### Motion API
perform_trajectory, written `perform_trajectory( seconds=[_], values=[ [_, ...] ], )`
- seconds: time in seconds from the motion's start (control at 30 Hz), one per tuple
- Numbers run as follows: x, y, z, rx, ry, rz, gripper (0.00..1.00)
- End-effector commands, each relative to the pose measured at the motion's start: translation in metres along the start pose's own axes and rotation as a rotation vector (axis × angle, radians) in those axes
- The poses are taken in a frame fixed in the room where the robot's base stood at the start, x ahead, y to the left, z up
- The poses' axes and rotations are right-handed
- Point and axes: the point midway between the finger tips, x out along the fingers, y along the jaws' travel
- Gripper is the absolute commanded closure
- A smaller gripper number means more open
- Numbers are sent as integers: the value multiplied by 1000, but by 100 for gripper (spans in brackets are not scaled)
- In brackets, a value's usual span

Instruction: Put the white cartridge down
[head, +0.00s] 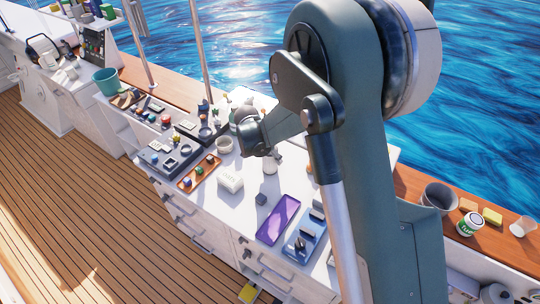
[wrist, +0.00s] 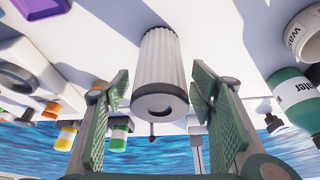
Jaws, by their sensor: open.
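The white cartridge (wrist: 160,65) is a ribbed cylinder with a dark hole in its near end face. In the wrist view it is between the two green finger pads of my gripper (wrist: 159,88), with a gap on both sides. My gripper is open. The cartridge appears to stand on the white counter (wrist: 215,35). In the head view the cartridge (head: 270,165) is partly hidden under my gripper (head: 263,150), right of the middle of the counter.
A purple tray (head: 278,220) lies in front, beside a blue tray (head: 306,240). In the wrist view, a green-and-white water bottle (wrist: 296,97) is at the right.

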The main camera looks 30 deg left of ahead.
Motion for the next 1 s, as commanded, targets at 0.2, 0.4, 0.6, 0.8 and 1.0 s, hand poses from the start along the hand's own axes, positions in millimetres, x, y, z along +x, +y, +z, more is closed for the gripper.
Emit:
perform_trajectory(
  seconds=[0.2,0.4,0.6,0.8,1.0],
  values=[
    [-11,0,-1,0,0,0,45],
    [-32,0,0,0,0,0,45],
    [-58,0,0,0,0,-1,45],
    [-85,0,0,-1,0,-1,45],
    [-107,0,-1,0,0,0,45]
  ],
)
